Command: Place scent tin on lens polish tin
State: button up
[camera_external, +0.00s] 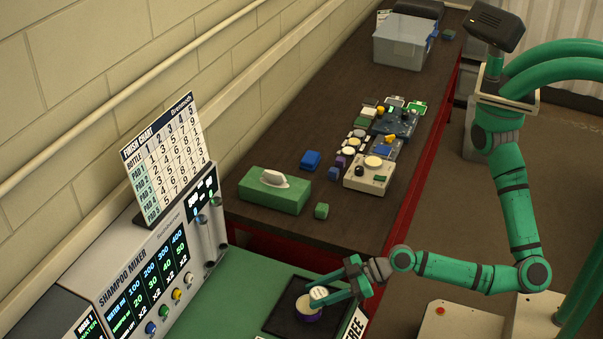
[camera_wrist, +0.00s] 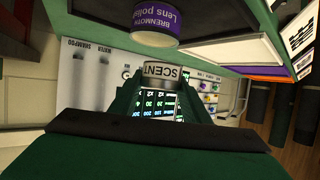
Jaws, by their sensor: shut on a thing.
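The scent tin (camera_wrist: 160,75) is a small pale tin with a dark SCENT label, upside down in the wrist view. My gripper (camera_external: 322,291) is shut on it, one finger at each side. In the external view the scent tin (camera_external: 318,293) shows its pale top just above the lens polish tin (camera_external: 306,311). The lens polish tin (camera_wrist: 155,22) is wider, purple and white, with its label partly cut off by the wrist view's top edge. A small gap shows between the tins in the wrist view. My gripper partly hides them in the external view.
A black mat (camera_external: 280,320) lies under the lens polish tin on the green counter (camera_external: 225,300). The shampoo mixer (camera_external: 150,265) stands to the left. A green tissue box (camera_external: 272,192) and several small items stand on the dark bench (camera_external: 335,225) behind.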

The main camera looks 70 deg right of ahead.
jog(key=shift+f, duration=1.75)
jog(key=o, duration=1)
jog(key=shift+f, duration=0.1)
jog(key=shift+o, duration=0.2)
jog(key=v, duration=1.2)
jog(key=shift+d, duration=0.1)
